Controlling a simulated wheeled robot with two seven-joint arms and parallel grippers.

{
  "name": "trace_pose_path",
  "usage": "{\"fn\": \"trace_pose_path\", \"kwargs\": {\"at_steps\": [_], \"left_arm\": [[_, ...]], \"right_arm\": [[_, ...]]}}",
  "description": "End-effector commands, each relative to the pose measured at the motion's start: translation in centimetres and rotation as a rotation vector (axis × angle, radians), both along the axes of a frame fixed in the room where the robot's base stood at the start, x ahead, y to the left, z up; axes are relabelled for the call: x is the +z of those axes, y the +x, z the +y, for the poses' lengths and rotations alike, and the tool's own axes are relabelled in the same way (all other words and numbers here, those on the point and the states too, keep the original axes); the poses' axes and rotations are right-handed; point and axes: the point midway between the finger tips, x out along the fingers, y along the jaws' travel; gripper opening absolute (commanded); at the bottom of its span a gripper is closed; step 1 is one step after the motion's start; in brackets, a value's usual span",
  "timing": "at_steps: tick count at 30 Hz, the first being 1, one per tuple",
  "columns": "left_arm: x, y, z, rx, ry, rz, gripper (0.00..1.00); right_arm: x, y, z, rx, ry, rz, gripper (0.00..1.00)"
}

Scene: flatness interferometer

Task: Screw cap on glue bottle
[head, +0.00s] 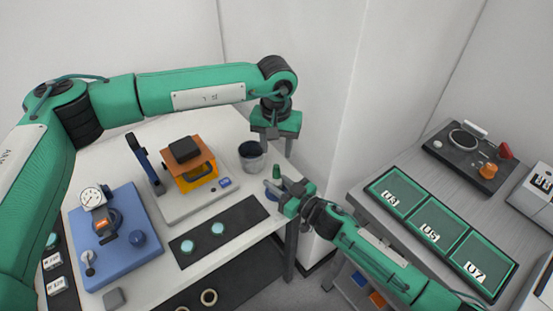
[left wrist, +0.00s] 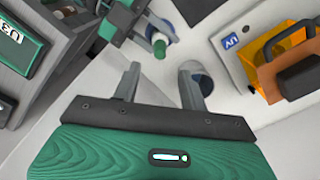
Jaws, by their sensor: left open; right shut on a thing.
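The glue bottle (left wrist: 155,33) is a small pale bottle with a green cap (left wrist: 160,49) at its top; the green cap also shows in the head view (head: 277,171). I cannot tell whether the cap is screwed tight. My right gripper (head: 277,192) is shut on the bottle near the table's front right corner and hides much of it; it also shows in the left wrist view (left wrist: 128,18). My left gripper (head: 273,146) is open and empty, pointing down above and behind the bottle. In the left wrist view the cap lies beyond its fingertips (left wrist: 160,77), apart from them.
A dark-rimmed cup (head: 252,157) stands close to the left gripper. Left of it is an orange UV device (head: 197,178) on a grey base. A black mat (head: 235,222) with two teal discs lies in front. Green trays (head: 434,221) lie on the right bench.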

Motion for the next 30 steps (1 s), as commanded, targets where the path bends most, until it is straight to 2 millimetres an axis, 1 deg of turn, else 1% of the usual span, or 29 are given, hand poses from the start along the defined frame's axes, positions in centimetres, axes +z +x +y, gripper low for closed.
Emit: {"fn": "trace_pose_path", "kwargs": {"at_steps": [1, 3, 6, 9, 12, 19, 20, 21, 23, 24, 30], "left_arm": [[1.1, 0.1, 0.0, 0.000, -0.001, -0.003, 0.43], [2.3, 0.0, 0.0, -0.001, 0.000, -0.002, 0.43], [3.6, 0.0, 0.0, -0.001, 0.000, -0.001, 0.43], [4.4, 0.0, 0.0, -0.001, 0.000, 0.000, 0.43], [4.7, 0.0, 0.0, -0.001, 0.000, 0.001, 0.43], [4.7, 0.0, 0.0, -0.001, 0.000, 0.001, 0.43], [4.7, 0.0, 0.0, -0.001, 0.000, 0.001, 0.43], [4.7, 0.0, 0.0, -0.001, 0.000, 0.001, 0.43], [4.7, 0.0, 0.0, -0.001, 0.000, 0.001, 0.43], [4.7, 0.0, 0.0, -0.001, 0.000, 0.001, 0.43], [4.7, 0.0, 0.0, -0.001, 0.000, 0.001, 0.43]], "right_arm": [[0.0, 0.0, 0.0, 0.000, 0.000, 0.000, 0.00], [0.0, 0.0, 0.0, 0.000, 0.000, 0.000, 0.00], [0.0, 0.0, 0.0, 0.000, 0.000, 0.000, 0.00], [0.0, 0.0, 0.0, 0.000, 0.000, 0.000, 0.00], [0.0, 0.0, 0.0, 0.000, 0.000, 0.000, 0.00], [0.0, 0.0, 0.0, 0.000, 0.000, 0.000, 0.00], [0.0, 0.0, 0.0, 0.000, 0.000, 0.000, 0.32], [0.0, 0.0, 0.0, 0.000, 0.000, 0.000, 0.40], [0.0, 0.0, 0.0, 0.000, 0.000, 0.000, 0.52], [0.0, 0.0, 0.0, 0.000, 0.000, 0.000, 0.54], [0.0, 0.0, 0.0, 0.000, 0.000, 0.000, 0.54]]}}
